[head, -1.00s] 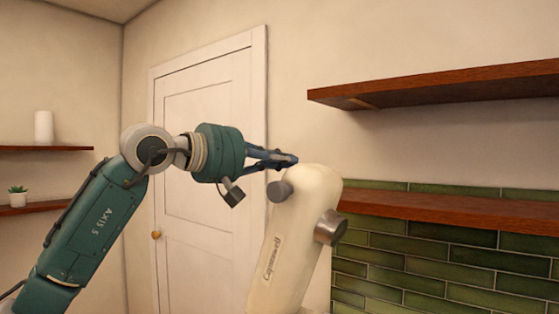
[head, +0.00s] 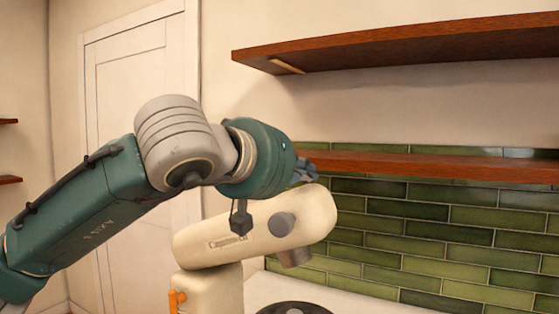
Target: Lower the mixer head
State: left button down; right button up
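The cream stand mixer's head (head: 262,228) is in the middle of the head view, tilted only slightly, with its front end a little higher than its rear. A grey round knob is on its side and a metal hub under its front end. Its cream stand (head: 212,290) shows below, with an orange lever (head: 177,300) at the left. My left gripper (head: 306,170) is just above the front of the mixer head, partly hidden behind its own wrist. I cannot tell whether its fingers touch the head or are open. My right gripper is not in view.
A dark round thing (head: 294,308) lies below the mixer head at the bottom edge, on a pale counter (head: 335,297). Two wooden shelves (head: 420,42) cross the right wall, over green tiles (head: 440,235). A white door (head: 130,95) stands behind the arm.

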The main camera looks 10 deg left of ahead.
aim_at(320, 196)
pick_arm(q)
jog(key=shift+m, duration=0.5)
jog(key=d+f, duration=0.1)
jog(key=d+f+b, duration=0.1)
jog(key=f, duration=0.1)
jog(key=shift+s+d+f, duration=0.1)
jog(key=shift+s+d, duration=0.05)
jog(key=shift+s, duration=0.25)
jog(key=shift+s+d+f+y+b, duration=0.1)
jog(key=shift+d+f+y+b, duration=0.25)
jog(key=shift+b, duration=0.1)
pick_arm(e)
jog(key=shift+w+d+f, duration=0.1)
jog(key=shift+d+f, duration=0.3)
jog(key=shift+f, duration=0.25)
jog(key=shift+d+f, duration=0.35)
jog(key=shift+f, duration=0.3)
